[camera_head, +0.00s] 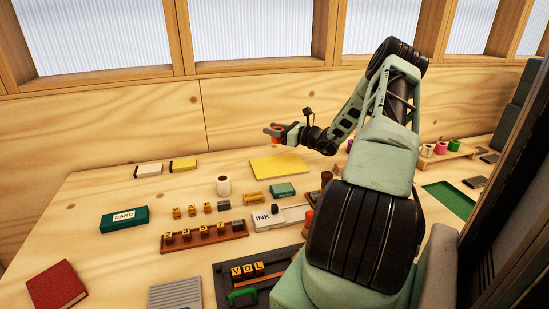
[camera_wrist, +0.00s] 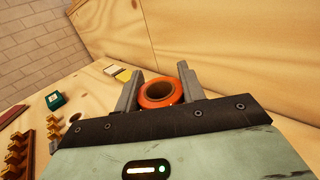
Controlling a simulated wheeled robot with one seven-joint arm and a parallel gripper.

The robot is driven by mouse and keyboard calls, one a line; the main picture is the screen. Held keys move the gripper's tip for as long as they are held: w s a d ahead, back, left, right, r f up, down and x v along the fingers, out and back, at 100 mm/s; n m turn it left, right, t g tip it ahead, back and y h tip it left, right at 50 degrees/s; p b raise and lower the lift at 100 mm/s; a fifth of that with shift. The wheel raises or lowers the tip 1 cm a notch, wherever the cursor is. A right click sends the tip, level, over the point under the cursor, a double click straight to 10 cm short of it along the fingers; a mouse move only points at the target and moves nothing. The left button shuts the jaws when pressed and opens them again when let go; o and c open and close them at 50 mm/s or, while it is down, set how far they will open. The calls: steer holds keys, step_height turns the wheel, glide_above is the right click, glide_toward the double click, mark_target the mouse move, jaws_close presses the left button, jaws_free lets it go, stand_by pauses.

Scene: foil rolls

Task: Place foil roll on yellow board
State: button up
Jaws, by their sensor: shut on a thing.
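My gripper (camera_head: 274,131) is shut on an orange foil roll (camera_wrist: 160,93), which sits between the two grey fingers in the wrist view. The roll's open end, with a brown core, faces the wrist camera. In the head view the orange roll (camera_head: 275,130) shows small at the fingertips. The yellow board (camera_head: 279,167) lies flat on the table, below the gripper in the head picture. The gripper and roll appear held in the air above the table. The board cannot be made out in the wrist view.
A white roll (camera_head: 223,186) stands left of the board. A small green box (camera_head: 283,190) and a yellow block (camera_head: 253,198) lie in front of it. A wooden wall (camera_head: 150,122) rises behind the table. Pink, green and other rolls stand on a wooden rack (camera_head: 445,153) at right.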

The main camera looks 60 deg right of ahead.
step_height(320, 180, down, 10)
steer(key=b, duration=0.6)
steer(key=shift+r, duration=0.2)
steer(key=shift+f+b, duration=0.15)
steer(key=shift+b, duration=0.15)
steer(key=o, duration=1)
